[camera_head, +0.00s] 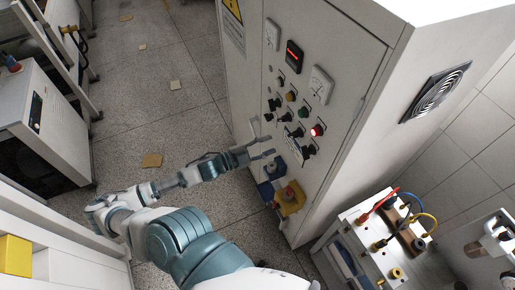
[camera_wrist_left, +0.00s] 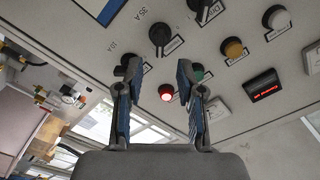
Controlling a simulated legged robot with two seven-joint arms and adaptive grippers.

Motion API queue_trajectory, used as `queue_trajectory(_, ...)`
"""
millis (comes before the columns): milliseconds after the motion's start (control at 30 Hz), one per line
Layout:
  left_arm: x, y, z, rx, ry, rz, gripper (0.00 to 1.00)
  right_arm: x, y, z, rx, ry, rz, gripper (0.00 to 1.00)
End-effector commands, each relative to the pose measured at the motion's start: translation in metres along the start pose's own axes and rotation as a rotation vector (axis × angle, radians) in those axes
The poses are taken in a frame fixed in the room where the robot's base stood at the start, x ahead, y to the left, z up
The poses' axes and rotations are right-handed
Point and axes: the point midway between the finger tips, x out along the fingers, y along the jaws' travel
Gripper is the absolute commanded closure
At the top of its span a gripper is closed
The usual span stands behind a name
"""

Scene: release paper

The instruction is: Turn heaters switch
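The control cabinet's panel (camera_head: 300,75) carries a column of black rotary switches (camera_head: 297,132) beside a column of indicator buttons. The labels are too small for me to tell which switch is the heaters one. My left gripper (camera_head: 262,138) is open and empty, in front of the panel's lower part. In the left wrist view its fingers frame a lit red button (camera_wrist_left: 166,92). One black switch (camera_wrist_left: 160,35) shows beyond the fingertips, and another is partly hidden at the left fingertip.
A yellow and a blue box (camera_head: 291,198) with red knobs sit on the cabinet's lower front. A bench unit with coloured cables (camera_head: 380,210) stands at lower right. A red digital display (camera_head: 294,56) is higher on the panel. The floor left of the cabinet is mostly clear.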

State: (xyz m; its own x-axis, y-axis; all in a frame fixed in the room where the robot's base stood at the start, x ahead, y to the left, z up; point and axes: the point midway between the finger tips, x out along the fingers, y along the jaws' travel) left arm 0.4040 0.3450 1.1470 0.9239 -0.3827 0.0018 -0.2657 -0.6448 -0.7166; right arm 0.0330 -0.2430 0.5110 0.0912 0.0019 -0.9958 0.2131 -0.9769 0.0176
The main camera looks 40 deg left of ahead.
Motion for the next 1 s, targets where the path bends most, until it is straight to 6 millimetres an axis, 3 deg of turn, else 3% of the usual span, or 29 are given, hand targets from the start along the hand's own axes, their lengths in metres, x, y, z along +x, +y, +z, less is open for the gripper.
queue_trajectory(100,-0.017,0.001,0.001,-0.001,-0.003,0.002,0.62,0.0,0.0,0.0,0.0,0.0,0.0,0.6)
queue_trajectory(300,-0.032,0.0,0.0,-0.001,-0.001,0.0,0.62,0.0,0.0,0.0,0.0,0.0,-0.001,0.6)
queue_trajectory(900,-0.034,0.0,0.0,0.0,0.0,0.0,0.62,0.0,-0.001,0.0,0.001,0.0,0.0,0.6)
queue_trajectory(1000,-0.035,0.001,0.009,-0.006,-0.018,-0.005,0.62,0.001,-0.001,0.0,0.001,0.0,-0.001,0.6)
